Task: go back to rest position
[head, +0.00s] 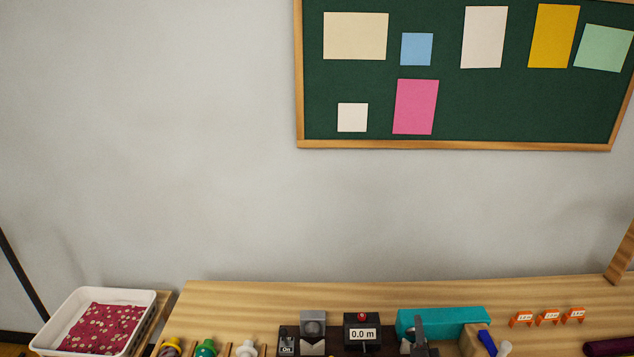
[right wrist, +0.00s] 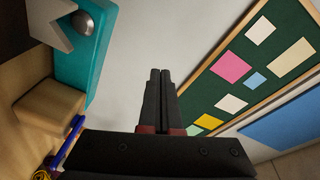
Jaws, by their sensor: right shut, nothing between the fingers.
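My right gripper (right wrist: 159,78) shows in the right wrist view, its two dark fingers together and nothing between them. It points toward the pale wall, with the teal block (right wrist: 85,55) to its left in that view. I cannot make out the right gripper for certain in the head view. My left gripper is in neither view.
The wooden table (head: 250,297) runs along the bottom of the head view. It bears a meter reading 0.0 m (head: 362,334), the teal block (head: 450,318), and orange tags (head: 548,317). A white bin (head: 140,295) with red patterned fabric stands left. A green board (head: 370,105) hangs above.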

